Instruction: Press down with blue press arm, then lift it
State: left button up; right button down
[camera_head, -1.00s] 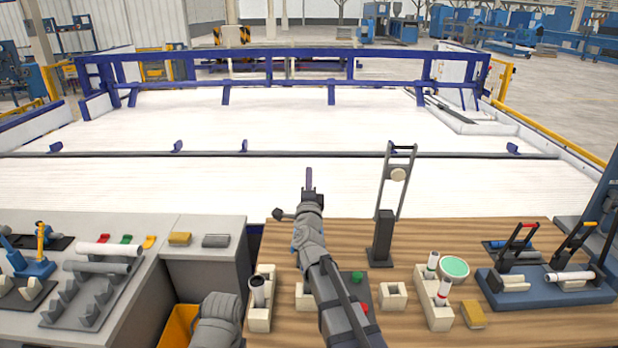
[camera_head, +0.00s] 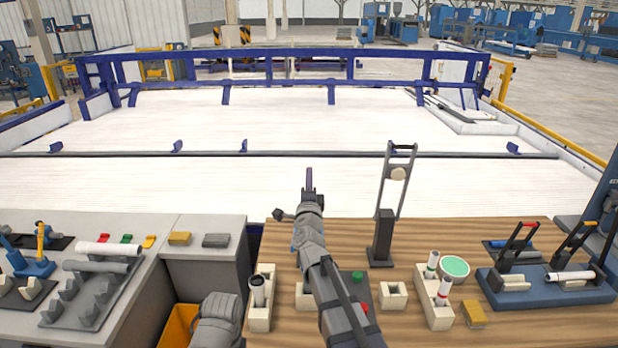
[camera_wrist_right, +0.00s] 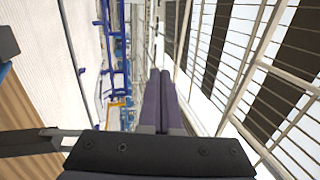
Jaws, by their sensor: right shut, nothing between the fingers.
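My right gripper (camera_head: 309,178) is raised over the middle of the scene, its fingers pointing away from me toward the white bed. It is shut and empty. In the right wrist view its two dark fingers (camera_wrist_right: 160,98) lie together. A tall blue press-like column (camera_head: 603,195) stands at the right edge, partly cut off by the frame. A small blue fixture with a yellow handle (camera_head: 40,245) stands on the grey bench at the left. I cannot tell which is the blue press arm. My right gripper is apart from both. My left gripper is not in view.
The wooden table (camera_head: 540,330) carries a dark stand (camera_head: 383,237), cream blocks (camera_head: 392,296), a green-topped disc (camera_head: 454,267) and a blue fixture with black levers (camera_head: 555,288). A grey V-rack with pipes (camera_head: 90,305) is at the left. The white bed (camera_head: 270,185) behind is clear.

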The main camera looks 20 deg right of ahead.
jog(key=s+a+f+b, duration=0.2)
jog(key=s+f+b, duration=0.5)
jog(key=f+b, duration=0.4)
jog(key=shift+s+f, duration=0.2)
jog(key=shift+f, duration=0.05)
jog(key=shift+a, duration=0.15)
